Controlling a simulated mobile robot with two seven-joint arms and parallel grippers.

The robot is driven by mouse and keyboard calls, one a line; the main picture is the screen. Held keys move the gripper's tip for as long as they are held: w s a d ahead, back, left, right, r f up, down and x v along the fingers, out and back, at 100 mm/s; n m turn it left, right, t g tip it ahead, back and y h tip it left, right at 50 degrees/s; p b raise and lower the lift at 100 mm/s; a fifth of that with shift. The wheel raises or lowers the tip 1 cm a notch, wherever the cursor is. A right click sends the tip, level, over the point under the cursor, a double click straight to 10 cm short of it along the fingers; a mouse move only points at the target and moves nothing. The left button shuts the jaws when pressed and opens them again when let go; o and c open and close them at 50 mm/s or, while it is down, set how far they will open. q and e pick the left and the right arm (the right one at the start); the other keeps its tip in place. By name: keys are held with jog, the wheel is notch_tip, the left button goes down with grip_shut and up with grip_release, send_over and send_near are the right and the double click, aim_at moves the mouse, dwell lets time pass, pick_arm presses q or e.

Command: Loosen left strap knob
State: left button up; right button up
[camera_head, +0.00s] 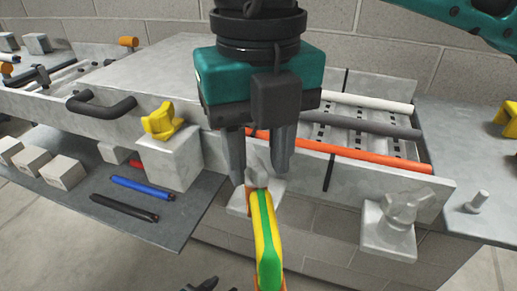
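My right gripper (259,178) points down at the front of the metal row, with one finger on each side of the small grey left strap knob (257,181). The knob sits on a pale bracket (238,208) and is partly hidden by the fingers. I cannot tell whether the fingers press on it. A yellow-and-green striped strap-like piece with orange edges (266,238) runs down from just below the knob. A similar grey winged knob (405,206) stands on its own bracket to the right, clear of my gripper. My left gripper is not visible.
A dark tray (185,222) at left holds blue (143,187) and black (124,207) tools and pale blocks (62,173). A yellow clamp (162,122) and a black handle (100,105) stand nearby. An orange rod (350,152) lies behind the fingers; a peg (477,202) is at right.

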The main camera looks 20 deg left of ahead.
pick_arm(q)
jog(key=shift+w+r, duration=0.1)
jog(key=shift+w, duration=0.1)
pick_arm(e)
jog(key=shift+f, duration=0.1)
jog(key=shift+c, duration=0.6)
grip_shut()
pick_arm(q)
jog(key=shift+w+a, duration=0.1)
